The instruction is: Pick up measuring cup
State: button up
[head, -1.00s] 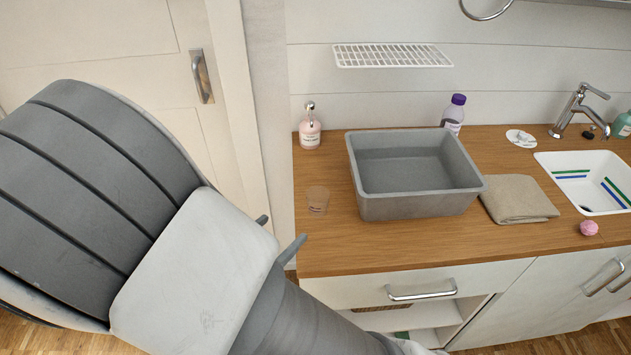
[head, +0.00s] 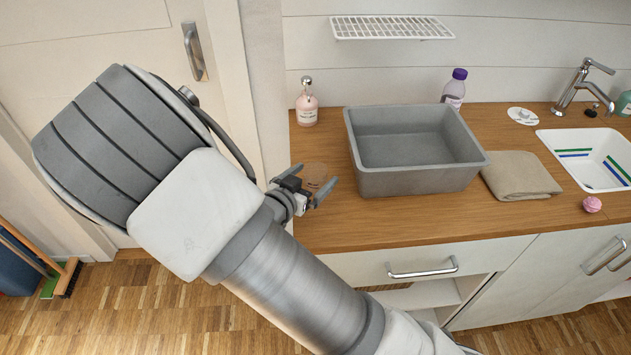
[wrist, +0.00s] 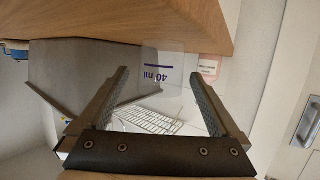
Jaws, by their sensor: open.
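The measuring cup (head: 317,171) is small and clear and stands at the left front of the wooden counter, left of the grey basin. It also shows in the wrist view (wrist: 166,66), see-through, with a dark "40 ml" mark. My gripper (head: 314,175) is open at the cup, with one finger to each side of it in the head view. In the wrist view my gripper (wrist: 161,72) has the cup between and beyond its fingertips. I cannot tell whether a finger touches it. The cup's lower part is partly hidden by the gripper in the head view.
The grey basin (head: 420,183) stands right of the cup. A pink soap bottle (head: 307,109) stands behind the cup. A folded cloth (head: 521,175), a pink ball (head: 592,204) and a sink (head: 560,145) are farther right. A drawer handle (head: 422,269) sits below the counter edge.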

jog(key=shift+x, duration=0.8)
jog(key=c, duration=1.3)
jog(key=shift+r, duration=0.1)
jog(key=shift+c, duration=0.2)
